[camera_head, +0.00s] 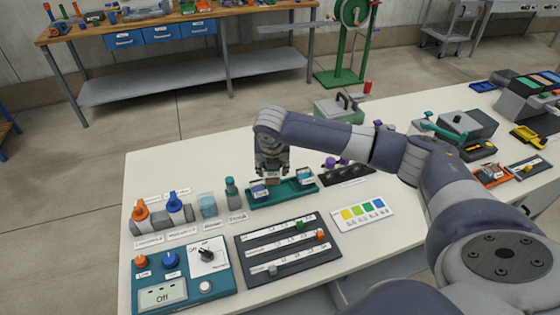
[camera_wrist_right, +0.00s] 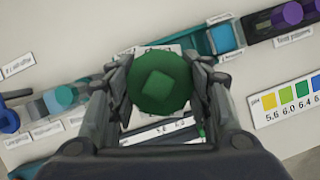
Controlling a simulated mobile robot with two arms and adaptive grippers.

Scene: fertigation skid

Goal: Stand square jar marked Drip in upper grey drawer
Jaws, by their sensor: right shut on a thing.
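My right gripper (camera_head: 271,174) is over the teal tray (camera_head: 282,193) in the head view. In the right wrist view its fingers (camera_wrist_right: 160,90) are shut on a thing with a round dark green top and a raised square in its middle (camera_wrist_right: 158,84). Its sides and any Drip marking are hidden, so I cannot tell if it is the square jar. I cannot identify the upper grey drawer. My left gripper is out of view.
Orange and blue valves (camera_head: 174,202) stand left of the tray. A dark slider panel (camera_head: 287,248) and a teal control box (camera_head: 180,270) lie in front. A color chart (camera_head: 363,214) lies to the right. Grey boxes (camera_head: 470,124) stand at the far right.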

